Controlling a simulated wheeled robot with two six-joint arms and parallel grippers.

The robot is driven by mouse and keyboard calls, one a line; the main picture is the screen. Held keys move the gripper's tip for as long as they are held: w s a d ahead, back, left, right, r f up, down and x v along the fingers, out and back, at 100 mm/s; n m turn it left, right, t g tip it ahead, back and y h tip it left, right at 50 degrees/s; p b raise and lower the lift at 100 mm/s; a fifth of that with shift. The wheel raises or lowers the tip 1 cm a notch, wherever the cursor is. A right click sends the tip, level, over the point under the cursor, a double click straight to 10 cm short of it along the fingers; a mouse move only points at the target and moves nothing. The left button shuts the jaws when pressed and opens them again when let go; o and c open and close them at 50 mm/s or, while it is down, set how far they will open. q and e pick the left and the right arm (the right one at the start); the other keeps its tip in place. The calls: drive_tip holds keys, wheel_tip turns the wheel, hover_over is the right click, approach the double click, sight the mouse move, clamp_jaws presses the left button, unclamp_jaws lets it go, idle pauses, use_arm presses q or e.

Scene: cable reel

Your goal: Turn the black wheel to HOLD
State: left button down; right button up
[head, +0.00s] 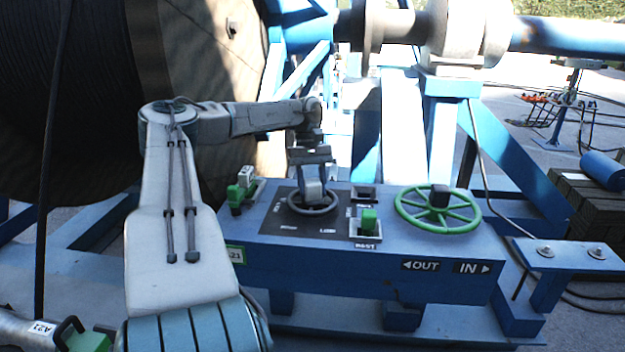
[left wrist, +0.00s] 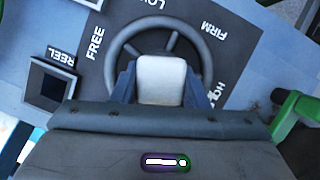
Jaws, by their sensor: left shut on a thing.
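The black wheel (head: 318,210) lies flat on a dark plate on top of the blue console, with a pale block at its hub. My left gripper (head: 313,174) comes down over it from above and is shut on that hub block. In the left wrist view, the wheel rim (left wrist: 117,62) shows behind the pale block, with the blue fingers (left wrist: 160,85) on both sides of it. Around the rim the plate reads FREE, a partly cut-off LO..., FIRM and HOLD (left wrist: 213,92). No clear pointer mark shows on the wheel. My right gripper is not in view.
A green wheel (head: 437,210) stands to the right on the console (head: 370,268). The large cable reel (head: 205,130) rises behind my left arm.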

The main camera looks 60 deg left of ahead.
use_arm(q)
drive_tip(key=shift+s+d+f, duration=0.15)
drive_tip(key=shift+f, duration=0.2)
idle(0.3)
drive_tip(key=c, duration=0.8)
unclamp_jaws()
drive_tip(key=shift+c, duration=0.2)
drive_tip(key=shift+r, duration=0.1)
